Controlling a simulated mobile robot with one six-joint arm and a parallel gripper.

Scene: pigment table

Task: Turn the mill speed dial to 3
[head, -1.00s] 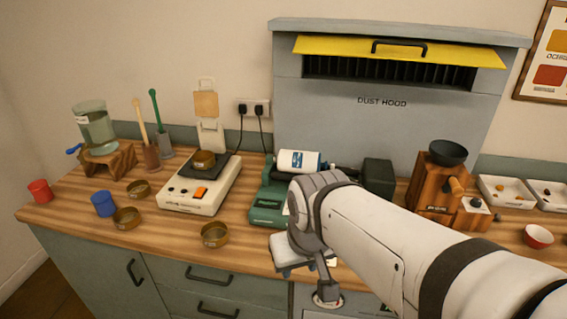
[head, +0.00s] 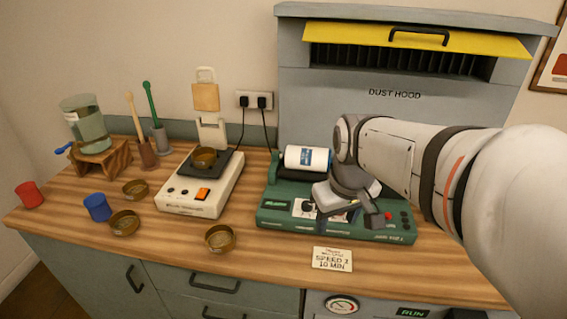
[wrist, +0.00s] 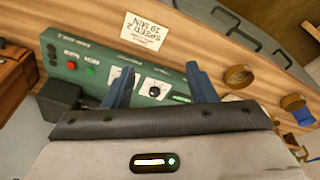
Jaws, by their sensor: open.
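The mill is a green machine (head: 275,221) carrying a white jar (head: 306,157) on its rollers. It also shows upside down in the wrist view (wrist: 112,62). Its speed dial is a black knob on a white plate, at the front left of the mill (head: 307,206). In the wrist view the dial (wrist: 154,91) lies between my two blue fingers. My gripper (head: 341,212) is over the mill's front panel, pointing down, open and empty; its fingers show in the wrist view (wrist: 161,85). I cannot tell touching from apart, nor read the dial's setting.
A card (head: 332,259) reading "SPEED 2 10 MIN" lies in front of the mill. A white scale-like device (head: 190,200) stands to the left, with several brown dishes (head: 220,238) near it. The grey dust hood (head: 400,115) stands behind.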

